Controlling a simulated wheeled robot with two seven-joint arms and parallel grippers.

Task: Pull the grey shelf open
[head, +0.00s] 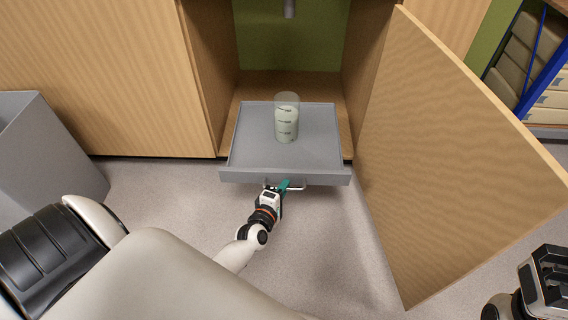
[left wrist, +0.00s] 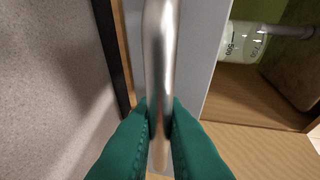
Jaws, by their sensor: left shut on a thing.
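The grey shelf (head: 310,163) sits low in the open cabinet and stands partly out past the cabinet front. Its metal bar handle (head: 298,188) runs along its front; the handle also shows close up in the left wrist view (left wrist: 160,60). My left gripper (head: 284,186) has its green fingers on either side of the bar, shut on it, as the left wrist view (left wrist: 160,135) also shows.
The cabinet's wooden door (head: 450,150) stands wide open on the right, close to the shelf. A grey bin (head: 45,150) is on the left. A rack with boxes (head: 535,65) is at the upper right. The floor in front of the shelf is clear apart from my arm.

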